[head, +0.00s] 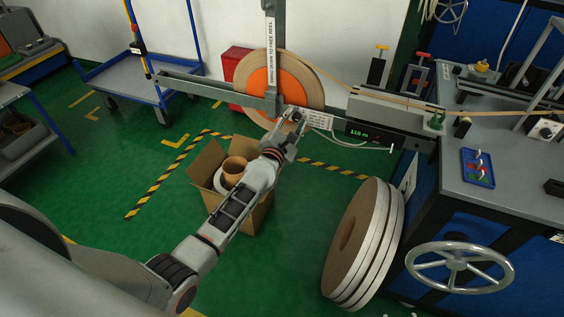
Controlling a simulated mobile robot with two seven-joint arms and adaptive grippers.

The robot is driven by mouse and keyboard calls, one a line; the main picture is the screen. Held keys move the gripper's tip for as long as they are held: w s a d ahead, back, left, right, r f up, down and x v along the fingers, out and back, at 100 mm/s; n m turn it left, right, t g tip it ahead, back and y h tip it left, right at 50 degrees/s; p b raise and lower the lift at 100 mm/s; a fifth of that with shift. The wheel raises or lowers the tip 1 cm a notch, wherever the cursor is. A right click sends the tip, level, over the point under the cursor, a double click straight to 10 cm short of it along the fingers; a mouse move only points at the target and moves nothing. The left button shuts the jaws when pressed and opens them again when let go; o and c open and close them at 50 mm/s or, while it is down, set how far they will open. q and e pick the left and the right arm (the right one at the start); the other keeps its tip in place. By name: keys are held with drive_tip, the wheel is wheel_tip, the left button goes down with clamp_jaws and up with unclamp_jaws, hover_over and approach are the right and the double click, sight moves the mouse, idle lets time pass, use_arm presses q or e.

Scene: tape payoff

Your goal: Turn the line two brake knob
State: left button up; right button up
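My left gripper (296,114) is in front of the lower right part of a tape reel (308,84) with an orange hub (258,82). It is beside the foot of a grey upright bar (271,60) that carries a label. I cannot tell whether its fingers are open or touch anything. No brake knob can be made out for sure; the gripper and wrist hide part of the reel mount. A small white box with a dark knob (546,131) stands on the bench at the right, its line not readable. My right gripper is not in view.
An open carton (258,216) with cardboard cores stands below my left forearm. Large tape rolls (375,245) lean by the blue bench, near a handwheel (459,264). A green-digit display (362,134) sits right of the gripper. A blue trolley (135,75) stands behind left.

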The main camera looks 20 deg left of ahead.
use_arm(q)
drive_tip(key=m, duration=1)
drive_tip(key=shift+m+p, duration=0.3)
drive_tip(key=m, duration=0.3)
drive_tip(key=shift+f, duration=0.1)
drive_tip(key=m, duration=0.6)
drive_tip(key=shift+m+b, duration=0.3)
drive_tip(key=m, duration=0.6)
drive_tip(key=shift+f+m+b, duration=0.1)
drive_tip(key=shift+m+b, duration=0.2)
drive_tip(key=shift+b, duration=0.05)
drive_tip(key=s+d+f+m+g+h+p, duration=0.1)
drive_tip(key=s+f, duration=0.3)
drive_tip(key=s, duration=0.6)
drive_tip(key=s+d+f+m+g+h+p, duration=0.1)
drive_tip(key=s+f, duration=0.4)
drive_tip(key=s, duration=0.6)
drive_tip(key=s+d+f+m+g+h+p, duration=0.1)
drive_tip(key=s+f, duration=0.3)
drive_tip(key=s, duration=0.6)
drive_tip(key=shift+s+d+f+m+g, duration=0.2)
drive_tip(key=shift+s+m+g, duration=0.15)
drive_tip(key=shift+g, duration=0.55)
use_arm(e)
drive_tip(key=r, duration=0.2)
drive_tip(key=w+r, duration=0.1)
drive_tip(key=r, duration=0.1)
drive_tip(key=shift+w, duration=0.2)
